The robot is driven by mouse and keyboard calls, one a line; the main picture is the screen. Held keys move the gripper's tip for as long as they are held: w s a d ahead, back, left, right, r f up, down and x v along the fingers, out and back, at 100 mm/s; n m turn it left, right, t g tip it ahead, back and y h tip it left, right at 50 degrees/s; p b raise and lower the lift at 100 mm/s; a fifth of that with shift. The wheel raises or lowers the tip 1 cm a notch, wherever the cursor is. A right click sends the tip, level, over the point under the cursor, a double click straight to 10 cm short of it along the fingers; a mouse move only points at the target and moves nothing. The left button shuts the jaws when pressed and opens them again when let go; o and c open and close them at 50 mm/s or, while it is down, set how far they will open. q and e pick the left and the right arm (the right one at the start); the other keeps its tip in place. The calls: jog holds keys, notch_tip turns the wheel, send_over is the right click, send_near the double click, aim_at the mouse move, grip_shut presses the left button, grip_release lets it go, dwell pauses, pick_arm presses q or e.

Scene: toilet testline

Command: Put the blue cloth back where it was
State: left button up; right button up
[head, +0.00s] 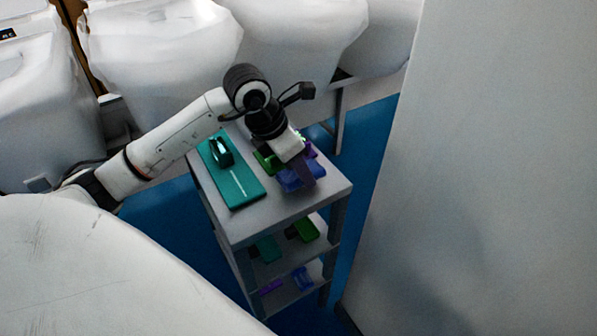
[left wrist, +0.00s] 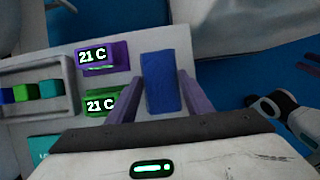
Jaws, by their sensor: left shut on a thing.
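The blue cloth is a flat blue rectangle (left wrist: 160,72) between the two purple fingers of my left gripper (left wrist: 160,98) in the left wrist view. In the head view the blue cloth (head: 288,182) shows under my left gripper (head: 302,172), over the right part of the cart's top. The gripper is shut on the cloth. I cannot tell whether the cloth touches the cart top.
On the grey cart (head: 250,222) lie a teal board (head: 240,188) with a dark teal device (head: 221,151). Purple (left wrist: 118,52) and green (left wrist: 100,103) devices reading 21 C sit beside the gripper. Lower shelves hold coloured items. White toilets (head: 160,50) stand behind; a wall (head: 490,170) rises right.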

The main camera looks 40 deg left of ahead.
pick_arm(q)
jog(key=shift+f, duration=0.9)
jog(key=o, duration=0.7)
jog(key=shift+o, duration=0.2)
jog(key=shift+s+a+r, duration=0.1)
jog(key=shift+r, duration=0.3)
jog(key=v, duration=1.1)
jog(key=shift+r, duration=0.25)
jog(key=shift+s, duration=0.1)
